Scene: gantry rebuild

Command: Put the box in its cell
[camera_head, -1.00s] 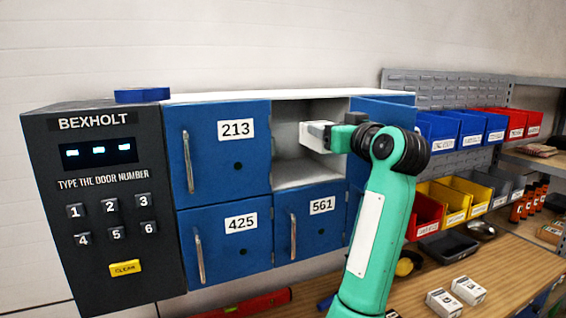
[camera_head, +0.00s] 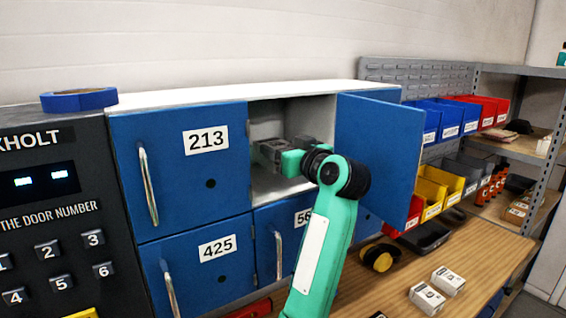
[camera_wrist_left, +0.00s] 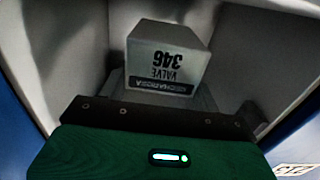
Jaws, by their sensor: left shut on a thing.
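The box (camera_wrist_left: 165,58) is pale and marked "346 VALVE", upside down in the left wrist view. In the head view the box (camera_head: 268,155) is small and shaded inside the open cell (camera_head: 264,128), the compartment right of door 213. My left gripper (camera_head: 280,151) reaches in through the opening and is shut on the box. Its fingers and the box's underside are mostly hidden, so I cannot tell whether the box touches the cell floor. The cell's blue door (camera_head: 380,150) stands swung open to the right of my arm. My right gripper is not in view.
Shut doors 213 (camera_head: 180,170) and 425 (camera_head: 205,265) are beside and below the cell. A dark keypad panel (camera_head: 50,215) is at left. The bench (camera_head: 470,255) holds two small white boxes (camera_head: 437,290). Coloured bins (camera_head: 450,120) are behind the open door.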

